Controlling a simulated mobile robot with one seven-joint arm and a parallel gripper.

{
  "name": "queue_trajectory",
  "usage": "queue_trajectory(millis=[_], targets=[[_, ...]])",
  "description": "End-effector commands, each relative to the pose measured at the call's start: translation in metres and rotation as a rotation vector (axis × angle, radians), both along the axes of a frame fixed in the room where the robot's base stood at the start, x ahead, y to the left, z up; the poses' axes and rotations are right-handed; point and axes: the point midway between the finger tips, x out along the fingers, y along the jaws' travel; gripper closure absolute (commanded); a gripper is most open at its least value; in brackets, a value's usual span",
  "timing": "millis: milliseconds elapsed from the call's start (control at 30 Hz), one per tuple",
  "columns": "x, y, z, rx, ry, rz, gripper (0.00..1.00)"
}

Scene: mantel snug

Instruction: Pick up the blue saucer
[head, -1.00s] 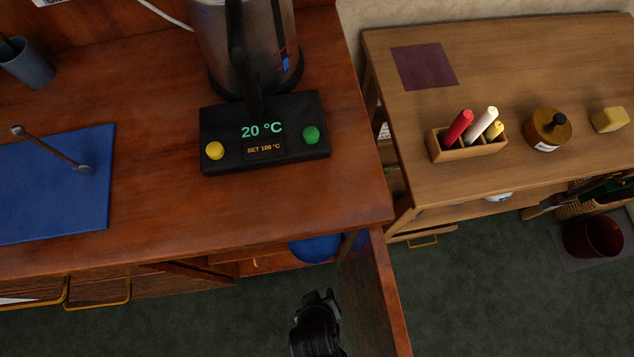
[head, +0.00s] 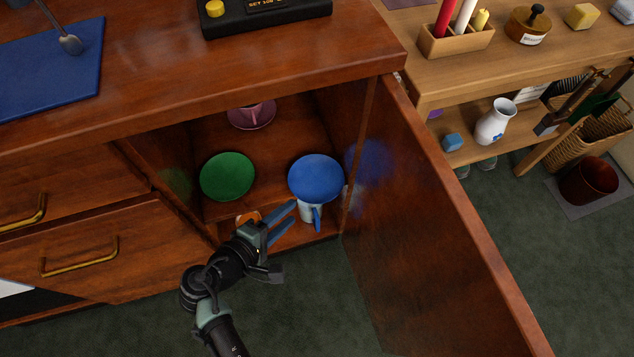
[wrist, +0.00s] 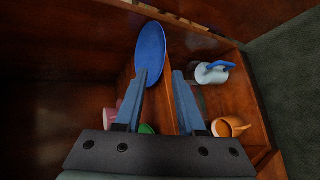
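The blue saucer (head: 316,177) lies on the upper shelf of the open cabinet, at its right front. My gripper (head: 293,214) is at the cabinet opening, in front of and a little below left of the saucer in the head view. In the wrist view my gripper (wrist: 162,78) has its two blue fingers apart, with nothing held between them. I cannot tell whether a finger touches the saucer.
A green saucer (head: 228,176) lies left on the same shelf, a pink cup (head: 251,112) behind. Below are a white mug with a blue handle (head: 307,210) and an orange mug (wrist: 230,126). The open door (head: 430,230) bounds the right side; floor in front is clear.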

Motion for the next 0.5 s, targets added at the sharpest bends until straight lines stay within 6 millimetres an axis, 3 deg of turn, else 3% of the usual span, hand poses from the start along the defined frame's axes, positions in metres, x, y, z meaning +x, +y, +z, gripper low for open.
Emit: queue_trajectory(millis=[500], targets=[[0.04, -0.03, -0.033, 0.003, 0.0, -0.003, 0.61]])
